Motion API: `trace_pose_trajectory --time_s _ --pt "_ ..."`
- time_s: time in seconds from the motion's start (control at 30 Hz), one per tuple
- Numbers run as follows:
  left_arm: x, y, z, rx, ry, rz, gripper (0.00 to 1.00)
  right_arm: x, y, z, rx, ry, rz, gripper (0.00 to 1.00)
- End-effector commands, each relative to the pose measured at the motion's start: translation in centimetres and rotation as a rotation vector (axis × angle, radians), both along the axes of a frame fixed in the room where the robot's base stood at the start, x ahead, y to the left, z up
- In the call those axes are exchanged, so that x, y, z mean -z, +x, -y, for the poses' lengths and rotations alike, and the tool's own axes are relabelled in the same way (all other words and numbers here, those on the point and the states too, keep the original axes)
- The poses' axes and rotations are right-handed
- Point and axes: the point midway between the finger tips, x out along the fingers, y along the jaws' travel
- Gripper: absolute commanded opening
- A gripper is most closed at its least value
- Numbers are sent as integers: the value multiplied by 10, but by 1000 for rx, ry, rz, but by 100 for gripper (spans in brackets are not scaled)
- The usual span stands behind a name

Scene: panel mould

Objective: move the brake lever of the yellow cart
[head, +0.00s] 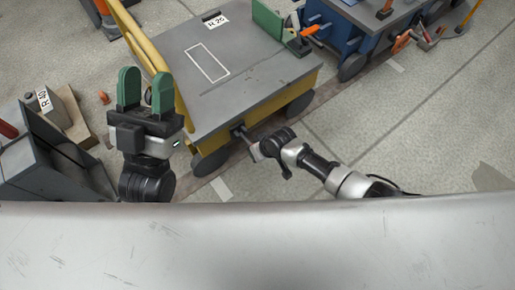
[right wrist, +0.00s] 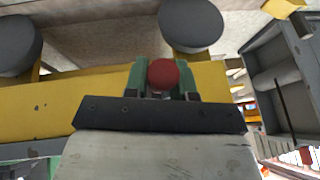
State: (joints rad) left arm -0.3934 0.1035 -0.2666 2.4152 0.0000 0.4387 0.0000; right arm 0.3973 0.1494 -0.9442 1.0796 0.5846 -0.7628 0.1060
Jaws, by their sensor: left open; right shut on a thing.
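The yellow cart (head: 250,95) has a grey top and stands in the middle of the head view. Its yellow side (right wrist: 50,105) crosses the right wrist view. The brake lever's round red knob (right wrist: 163,73) sits between the green fingers of my right gripper (right wrist: 161,80), which is shut on it. In the head view my right gripper (head: 250,146) is at the cart's near side, and the knob is hidden there. My left gripper (head: 146,88) is open and empty, its green fingers upright in front of the cart's left side.
Cart wheels (right wrist: 190,25) show close to the right gripper. A blue cart (head: 352,38) with tools stands at the back right. A dark grey cabinet (head: 50,165) and a box (head: 75,118) stand at the left. The floor (head: 430,120) at the right is clear.

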Motion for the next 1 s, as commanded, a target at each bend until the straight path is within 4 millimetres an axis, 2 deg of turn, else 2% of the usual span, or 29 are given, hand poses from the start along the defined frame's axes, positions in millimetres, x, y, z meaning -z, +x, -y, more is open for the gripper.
trace_pose_trajectory --time_s 0.2,0.5,0.7,1.0 --pt "23 27 2 -16 86 -293 43 -12 2 -2 0 -58 -80 0" --pt "56 41 0 -32 164 -568 43 -22 5 -4 -1 -132 -182 0" --pt "71 43 -2 -37 193 -677 43 -28 8 -6 0 -173 -239 0" --pt "81 44 -4 -41 212 -751 43 -31 9 -7 0 -205 -283 0"
